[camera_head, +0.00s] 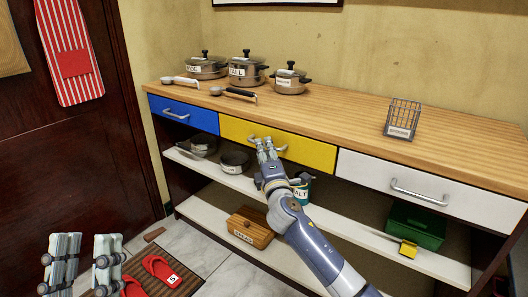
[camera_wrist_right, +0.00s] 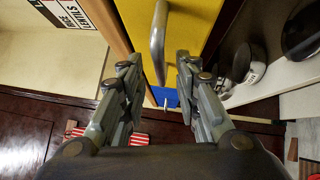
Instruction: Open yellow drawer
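The yellow drawer (camera_head: 308,150) is shut, in the middle of the wooden-topped cabinet's drawer row. Its silver bar handle (camera_head: 254,138) is partly hidden behind my right gripper (camera_head: 267,147). In the right wrist view the handle (camera_wrist_right: 158,40) shows against the yellow front (camera_wrist_right: 187,25), between my two right fingers (camera_wrist_right: 158,70), with a gap on both sides. The right gripper is open; whether a finger touches the handle or drawer front cannot be told. My left gripper (camera_head: 85,264) is open and empty at the lower left, away from the cabinet.
A blue drawer (camera_head: 193,116) and a white drawer (camera_head: 415,188) flank the yellow one, both shut. Pots (camera_head: 246,70), ladles (camera_head: 232,93) and a wire basket (camera_head: 402,118) stand on the top. The shelf below holds a pan (camera_head: 235,161) and a green bin (camera_head: 415,227).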

